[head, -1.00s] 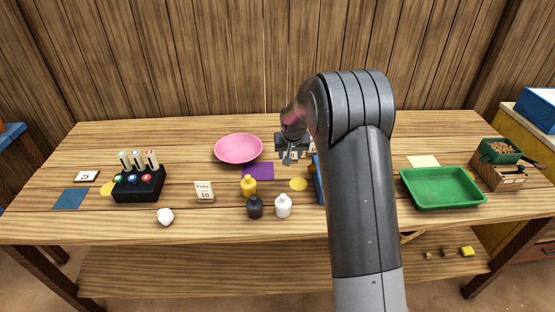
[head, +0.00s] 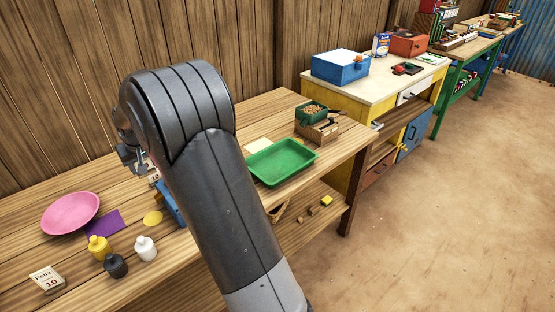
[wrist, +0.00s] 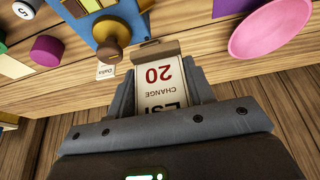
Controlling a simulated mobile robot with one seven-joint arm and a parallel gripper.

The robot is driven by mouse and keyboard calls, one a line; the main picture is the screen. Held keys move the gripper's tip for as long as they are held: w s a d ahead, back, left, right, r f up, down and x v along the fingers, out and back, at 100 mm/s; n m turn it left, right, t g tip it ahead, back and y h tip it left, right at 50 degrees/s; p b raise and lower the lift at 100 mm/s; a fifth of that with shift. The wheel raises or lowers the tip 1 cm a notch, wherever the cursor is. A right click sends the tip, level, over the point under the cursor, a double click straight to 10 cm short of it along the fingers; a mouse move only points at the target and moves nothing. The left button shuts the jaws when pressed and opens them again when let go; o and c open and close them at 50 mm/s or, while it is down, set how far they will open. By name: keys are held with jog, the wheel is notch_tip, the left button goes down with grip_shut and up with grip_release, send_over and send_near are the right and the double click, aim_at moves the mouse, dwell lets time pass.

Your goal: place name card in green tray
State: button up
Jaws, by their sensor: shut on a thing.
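My gripper (wrist: 160,92) is shut on a white name card (wrist: 160,90) with a red 20, the word CHANGE and large dark letters, seen upside down in the wrist view. In the head view my gripper (head: 132,158) is at the left, above the table and partly hidden by my arm; the held card cannot be made out there. The green tray (head: 283,162) lies empty on the right part of the table, to the right of my arm and well apart from my gripper. Another card, reading Felix 10 (head: 48,280), stands at the front left.
A pink plate (head: 70,213), a purple sheet (head: 103,226) and yellow, black and white bottles (head: 146,248) are left of my arm. A blue object (head: 170,205) is partly hidden by it. A wooden box with a green bin (head: 312,112) stands behind the tray.

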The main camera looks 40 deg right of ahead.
jog(key=s+d+m, duration=0.1)
jog(key=s+d, duration=0.3)
jog(key=d, duration=0.9)
jog(key=s+d+m+h, duration=0.1)
jog(key=s+d, duration=0.2)
jog(key=d, duration=1)
jog(key=s+d+m, duration=0.1)
jog(key=s+d, duration=0.3)
jog(key=d, duration=0.9)
jog(key=s+d+m, duration=0.2)
jog(key=s+d, duration=0.7)
jog(key=d, duration=0.2)
send_near(279, 163)
jog(key=shift+w+d+f+n+h, duration=0.1)
jog(key=shift+w+n+h, duration=0.1)
jog(key=shift+w, duration=0.2)
jog(key=shift+w+d+f+n+h, duration=0.1)
jog(key=shift+w+f+h, duration=0.1)
jog(key=shift+w, duration=0.15)
jog(key=shift+w+a+f+g, duration=0.2)
jog(key=shift+w+f+g, duration=0.1)
jog(key=shift+w, duration=0.1)
jog(key=shift+f, duration=1.9)
jog(key=shift+f, duration=0.15)
